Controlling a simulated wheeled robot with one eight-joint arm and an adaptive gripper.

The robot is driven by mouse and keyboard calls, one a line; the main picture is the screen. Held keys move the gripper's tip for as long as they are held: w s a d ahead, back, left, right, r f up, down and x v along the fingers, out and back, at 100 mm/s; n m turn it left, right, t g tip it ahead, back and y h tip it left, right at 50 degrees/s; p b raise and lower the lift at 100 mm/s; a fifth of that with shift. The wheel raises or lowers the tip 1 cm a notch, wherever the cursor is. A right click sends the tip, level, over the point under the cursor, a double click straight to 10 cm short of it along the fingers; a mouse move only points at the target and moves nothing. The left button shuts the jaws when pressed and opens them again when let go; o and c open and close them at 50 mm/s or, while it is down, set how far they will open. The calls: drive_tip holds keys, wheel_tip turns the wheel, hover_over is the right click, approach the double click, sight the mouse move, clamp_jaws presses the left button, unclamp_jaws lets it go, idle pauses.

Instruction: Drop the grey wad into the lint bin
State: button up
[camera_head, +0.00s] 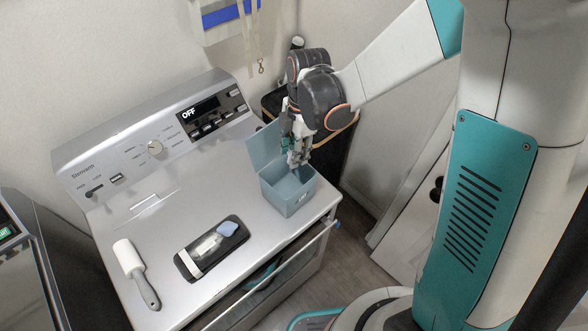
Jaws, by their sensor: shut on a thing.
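The white washer top (180,220) also carries a black tray (186,262) with small items and a white lint roller (129,257). The control panel (205,122) reads OFF. A dark hamper (335,150) stands behind the bin.

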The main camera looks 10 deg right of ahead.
wheel_tip(320, 180, down, 6)
drive_tip(key=b, duration=0.3)
drive_tip(key=shift+r, duration=0.15)
drive_tip(key=o, duration=0.8)
drive_tip(key=shift+c, duration=0.2)
drive_tip(key=r, duration=0.8)
drive_tip(key=d+r, duration=0.1)
drive_tip(key=r, duration=0.3)
drive_tip(key=shift+w+d, duration=0.1)
drive_tip(key=shift+w, duration=0.05)
